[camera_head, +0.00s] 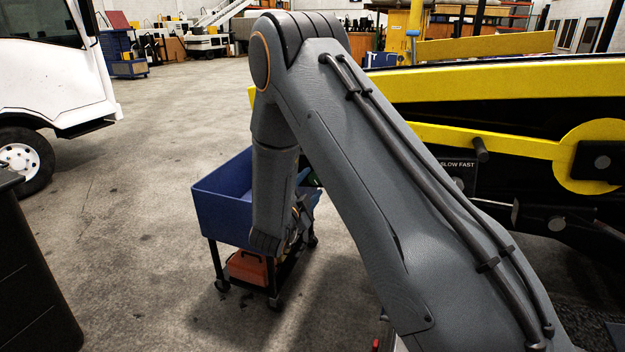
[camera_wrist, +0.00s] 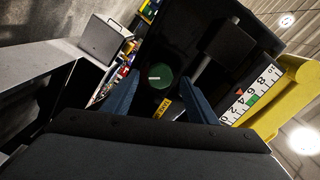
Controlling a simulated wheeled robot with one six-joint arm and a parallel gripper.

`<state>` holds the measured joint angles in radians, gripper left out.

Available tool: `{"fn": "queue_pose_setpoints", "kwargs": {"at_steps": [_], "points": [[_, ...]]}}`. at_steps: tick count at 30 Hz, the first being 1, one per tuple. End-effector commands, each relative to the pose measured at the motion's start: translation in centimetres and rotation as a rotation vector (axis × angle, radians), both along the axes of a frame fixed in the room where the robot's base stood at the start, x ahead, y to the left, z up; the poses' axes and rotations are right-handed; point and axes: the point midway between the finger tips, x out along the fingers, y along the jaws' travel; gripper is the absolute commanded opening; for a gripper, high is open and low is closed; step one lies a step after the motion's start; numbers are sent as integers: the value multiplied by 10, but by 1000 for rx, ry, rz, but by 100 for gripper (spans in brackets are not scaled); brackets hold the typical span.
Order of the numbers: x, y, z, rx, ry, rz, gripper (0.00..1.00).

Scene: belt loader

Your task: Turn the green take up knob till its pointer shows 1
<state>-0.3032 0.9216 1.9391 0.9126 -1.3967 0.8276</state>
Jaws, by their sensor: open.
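The green take up knob (camera_wrist: 161,77) shows in the wrist view as a round disc on a black panel, with a short white pointer mark toward the left of its face. Numbers around it are too small to read. A yellow label (camera_wrist: 162,108) lies just below it, partly cut off by my gripper. My gripper (camera_wrist: 158,80) is open and empty, its two blue fingers left and right of the knob in the picture; I cannot tell how far they are from the panel. In the head view my arm hides the knob and fingertips.
A white number strip (camera_wrist: 250,98) with red and green marks lies right of the knob, beside a yellow rail (camera_wrist: 283,98). A dark block on a rod (camera_wrist: 228,48) stands close by. A blue cart (camera_head: 221,208) stands beyond my arm; open floor lies left.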

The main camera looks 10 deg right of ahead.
Motion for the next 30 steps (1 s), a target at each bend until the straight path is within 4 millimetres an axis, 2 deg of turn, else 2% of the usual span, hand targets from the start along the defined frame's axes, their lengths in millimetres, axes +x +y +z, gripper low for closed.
{"fn": "queue_pose_setpoints", "kwargs": {"at_steps": [6,15,23,30], "points": [[16,-11,1,0,0,0,52],[19,-12,0,-1,1,1,52],[19,-12,0,-1,1,1,11],[19,-12,0,-16,12,1,12]]}}
